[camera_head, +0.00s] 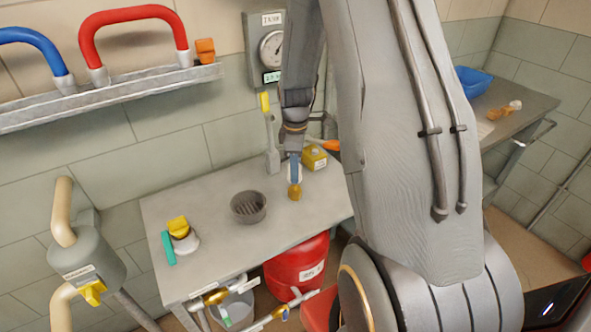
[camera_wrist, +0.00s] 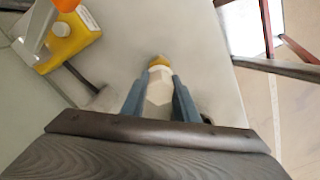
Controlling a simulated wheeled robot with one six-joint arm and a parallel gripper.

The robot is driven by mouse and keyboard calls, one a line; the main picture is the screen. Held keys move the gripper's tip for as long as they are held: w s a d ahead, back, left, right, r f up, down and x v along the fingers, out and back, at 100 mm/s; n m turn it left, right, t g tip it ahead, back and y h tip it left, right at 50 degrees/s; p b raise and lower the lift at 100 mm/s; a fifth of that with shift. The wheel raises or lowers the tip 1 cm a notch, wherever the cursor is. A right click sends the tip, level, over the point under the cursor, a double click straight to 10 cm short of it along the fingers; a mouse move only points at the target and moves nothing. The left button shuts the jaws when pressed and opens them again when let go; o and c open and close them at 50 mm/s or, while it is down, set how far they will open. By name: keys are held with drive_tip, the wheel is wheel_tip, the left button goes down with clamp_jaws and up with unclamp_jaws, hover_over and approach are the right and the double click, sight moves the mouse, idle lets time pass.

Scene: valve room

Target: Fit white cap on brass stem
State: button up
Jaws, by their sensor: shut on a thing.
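My gripper (camera_head: 294,166) is over the right part of the bench, pointing down. In the wrist view its two blue fingers (camera_wrist: 158,98) are shut on a white faceted cap (camera_wrist: 157,92). The white cap shows partly behind the fingers in the head view (camera_head: 299,174). The brass stem (camera_head: 294,192) is directly below the cap at the bench top. In the wrist view its golden end (camera_wrist: 160,61) shows just beyond the cap. I cannot tell whether cap and stem touch or how far the cap is over it.
A dark grey bowl (camera_head: 248,208) is to the left. A yellow-topped white piece (camera_head: 182,236) and a teal bar (camera_head: 168,248) lie farther left. The bench (camera_head: 225,248) is clear in front.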

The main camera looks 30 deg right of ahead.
drive_tip(key=shift+f, duration=0.15)
drive_tip(key=shift+f+b, duration=0.45)
drive_tip(key=shift+f, duration=0.45)
drive_tip(key=shift+f, duration=0.1)
drive_tip(key=shift+f, duration=0.35)
drive_tip(key=shift+f, duration=0.65)
idle(1.9)
idle(0.4)
drive_tip(key=o, duration=1.6)
drive_tip(key=shift+r, duration=0.1)
